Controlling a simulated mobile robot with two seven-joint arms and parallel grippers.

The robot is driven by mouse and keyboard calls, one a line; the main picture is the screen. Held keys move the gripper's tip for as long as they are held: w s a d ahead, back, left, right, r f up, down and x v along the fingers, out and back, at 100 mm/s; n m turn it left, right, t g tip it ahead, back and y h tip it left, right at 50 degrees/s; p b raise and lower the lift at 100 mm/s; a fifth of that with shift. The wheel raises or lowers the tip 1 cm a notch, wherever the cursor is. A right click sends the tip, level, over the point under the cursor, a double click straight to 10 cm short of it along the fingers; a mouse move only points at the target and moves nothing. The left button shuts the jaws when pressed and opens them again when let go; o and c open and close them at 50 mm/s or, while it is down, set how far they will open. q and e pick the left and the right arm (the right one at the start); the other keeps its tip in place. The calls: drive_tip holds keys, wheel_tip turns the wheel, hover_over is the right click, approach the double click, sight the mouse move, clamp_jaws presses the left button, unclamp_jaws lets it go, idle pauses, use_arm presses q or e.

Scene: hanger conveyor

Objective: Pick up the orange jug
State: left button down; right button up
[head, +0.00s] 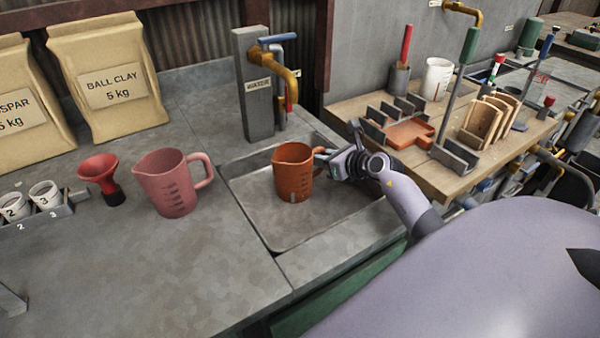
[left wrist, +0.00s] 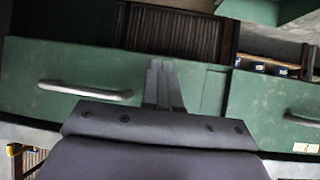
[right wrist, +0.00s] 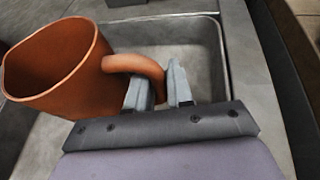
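The orange jug (head: 293,174) is upright in the shallow sink basin, under the tap. Whether its base touches the basin floor is hard to tell. My right gripper (head: 326,160) reaches it from the right, at the handle. In the right wrist view the jug (right wrist: 62,68) is at the left, and its handle (right wrist: 137,63) passes between the two fingertips (right wrist: 160,82), which are close together on either side of it. My left gripper (left wrist: 163,72) shows only in the left wrist view, fingers together and empty, in front of green drawers.
A pink jug (head: 172,182) and a red funnel (head: 100,175) stand on the counter to the left. A tap (head: 283,70) rises behind the basin (head: 330,222). A wooden bench (head: 440,180) with tools and racks lies right of the basin. The front left counter is mostly clear.

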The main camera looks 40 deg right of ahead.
clamp_jaws()
drive_tip(key=shift+r, duration=0.1)
